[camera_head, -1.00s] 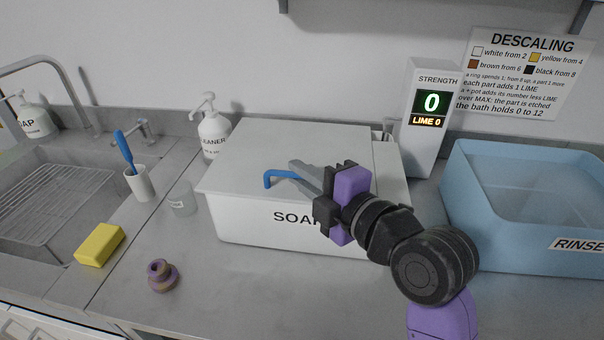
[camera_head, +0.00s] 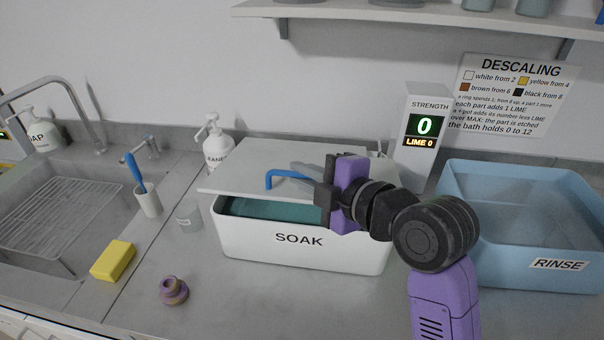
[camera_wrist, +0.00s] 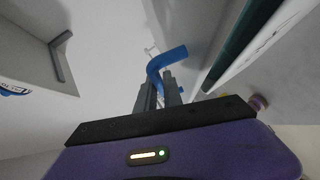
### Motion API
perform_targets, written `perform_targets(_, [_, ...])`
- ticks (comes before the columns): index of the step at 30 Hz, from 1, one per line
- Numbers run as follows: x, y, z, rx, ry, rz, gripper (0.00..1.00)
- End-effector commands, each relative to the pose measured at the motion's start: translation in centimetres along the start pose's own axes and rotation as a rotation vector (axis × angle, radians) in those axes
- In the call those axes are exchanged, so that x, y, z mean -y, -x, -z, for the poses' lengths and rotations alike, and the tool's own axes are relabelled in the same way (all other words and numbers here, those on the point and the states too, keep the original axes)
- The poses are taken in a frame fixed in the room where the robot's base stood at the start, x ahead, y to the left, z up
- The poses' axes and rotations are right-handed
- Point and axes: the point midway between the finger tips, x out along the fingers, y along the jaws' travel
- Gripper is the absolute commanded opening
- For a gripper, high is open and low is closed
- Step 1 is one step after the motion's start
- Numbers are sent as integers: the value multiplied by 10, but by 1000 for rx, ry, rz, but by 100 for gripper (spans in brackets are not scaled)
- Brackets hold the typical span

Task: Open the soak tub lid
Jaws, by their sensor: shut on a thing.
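The white soak tub (camera_head: 300,250) stands on the counter with its label facing me. Its flat grey-white lid (camera_head: 250,158) is raised along the front, and teal liquid (camera_head: 265,209) shows in the gap below. A blue bar handle (camera_head: 283,174) is on the lid's front part. My gripper (camera_head: 318,178) is at the handle and shut on it. In the wrist view the blue handle (camera_wrist: 164,62) runs between the two grey fingers (camera_wrist: 160,88). My gripper and wrist hide the right part of the lid's front edge.
A blue rinse tub (camera_head: 545,240) stands at the right, and a strength display (camera_head: 423,130) behind. At the left are a cleaner bottle (camera_head: 217,150), a small clear cup (camera_head: 189,216), a cup with a blue brush (camera_head: 147,198), a yellow sponge (camera_head: 113,260) and a purple-brown part (camera_head: 173,291). A shelf (camera_head: 420,14) hangs above.

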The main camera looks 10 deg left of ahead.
Motion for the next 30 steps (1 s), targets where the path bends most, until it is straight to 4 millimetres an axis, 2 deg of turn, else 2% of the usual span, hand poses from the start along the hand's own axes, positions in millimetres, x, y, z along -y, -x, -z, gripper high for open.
perform_targets(1, [-21,3,3,1,-19,18,0])
perform_targets(12, [-72,-2,-3,1,-172,169,0])
perform_targets(21, [-97,-9,-10,0,-207,204,0])
perform_targets(30, [-107,-12,-13,0,-207,204,0])
